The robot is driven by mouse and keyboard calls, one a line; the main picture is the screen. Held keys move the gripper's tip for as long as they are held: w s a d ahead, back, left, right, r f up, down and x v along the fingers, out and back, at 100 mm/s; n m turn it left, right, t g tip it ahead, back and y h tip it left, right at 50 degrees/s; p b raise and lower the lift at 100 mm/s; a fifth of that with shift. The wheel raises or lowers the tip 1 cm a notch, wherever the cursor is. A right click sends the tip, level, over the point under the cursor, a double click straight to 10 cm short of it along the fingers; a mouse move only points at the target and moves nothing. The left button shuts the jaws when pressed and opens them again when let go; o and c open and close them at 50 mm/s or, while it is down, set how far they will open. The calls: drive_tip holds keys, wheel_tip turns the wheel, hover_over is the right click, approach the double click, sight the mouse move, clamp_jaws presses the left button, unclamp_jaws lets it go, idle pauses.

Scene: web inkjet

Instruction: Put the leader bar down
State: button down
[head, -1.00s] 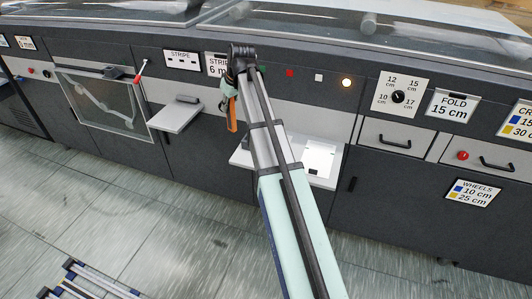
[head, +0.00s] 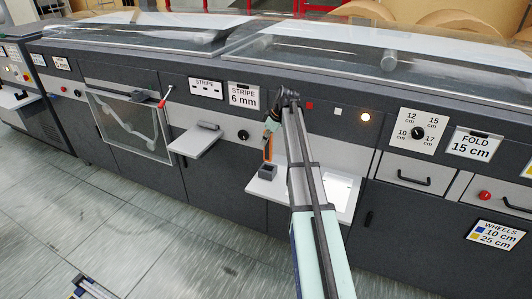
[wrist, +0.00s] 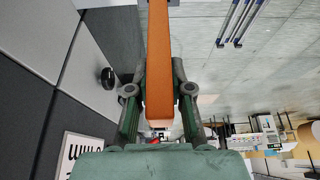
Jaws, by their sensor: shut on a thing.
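A long orange bar, which I take to be the leader bar (wrist: 158,60), is in my gripper (wrist: 158,112). In the wrist view the two green-grey fingers are shut on its sides, and it runs up out of the picture. In the head view my gripper (head: 271,126) points down, and the orange bar (head: 268,148) hangs roughly upright below it. The bar is in front of the machine, above the left end of a white shelf (head: 266,189). A dark block (head: 262,172) shows just under the bar; I cannot tell whether they touch.
A smaller shelf (head: 194,142) with a dark block (head: 208,126) is to the left. A black knob (head: 243,135) is near the bar, also seen in the wrist view (wrist: 108,77). A lit round button (head: 365,117) and a drawer (head: 403,174) are to the right.

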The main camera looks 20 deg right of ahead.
sight(266, 154)
drive_tip(key=shift+f+p, duration=0.75)
drive_tip(key=shift+f, duration=3.1)
drive_tip(key=shift+f, duration=0.15)
drive_tip(key=c, duration=1.1)
unclamp_jaws()
drive_tip(key=shift+o, duration=0.2)
drive_tip(key=shift+r, duration=0.25)
drive_tip(key=b+v, duration=0.2)
drive_tip(key=v, duration=1)
drive_tip(key=shift+b, duration=0.35)
